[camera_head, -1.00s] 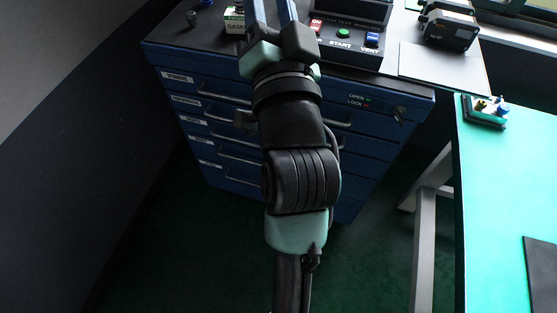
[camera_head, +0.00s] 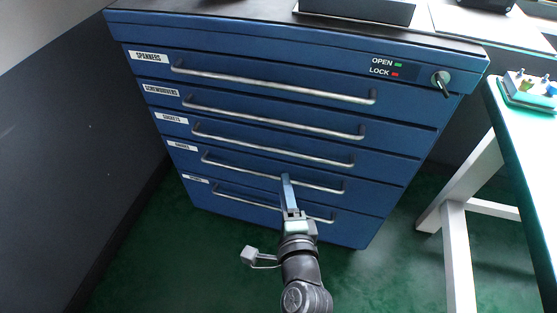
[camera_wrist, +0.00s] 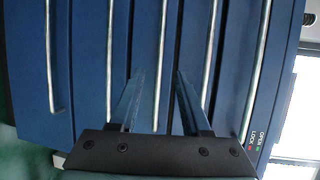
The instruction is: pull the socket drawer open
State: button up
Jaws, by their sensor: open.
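The socket drawer (camera_head: 250,146), labelled SOCKETS, is third from the top in a blue cabinet and is closed. Its long silver bar handle (camera_head: 270,143) is in plain view. My gripper (camera_head: 286,178) is open and empty in front of the cabinet, and in the head view its fingertips overlap the handle below the socket one. In the wrist view, the drawers run vertically and the third handle (camera_wrist: 161,60) shows between the two spread fingers of my gripper (camera_wrist: 160,74). I cannot tell how far the fingertips are from it.
The spanner (camera_head: 270,82) and screwdriver (camera_head: 270,114) drawers above are closed, as are two below. A key switch (camera_head: 441,80) with OPEN and LOCK marks sits at the cabinet's top right. A bench (camera_head: 540,160) stands at the right. The floor between is clear.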

jog(key=w+a+f+b, duration=0.1)
jog(key=w+f+b, duration=0.1)
jog(key=w, duration=0.9)
jog(key=shift+w, duration=0.2)
grip_shut()
dwell(1.0)
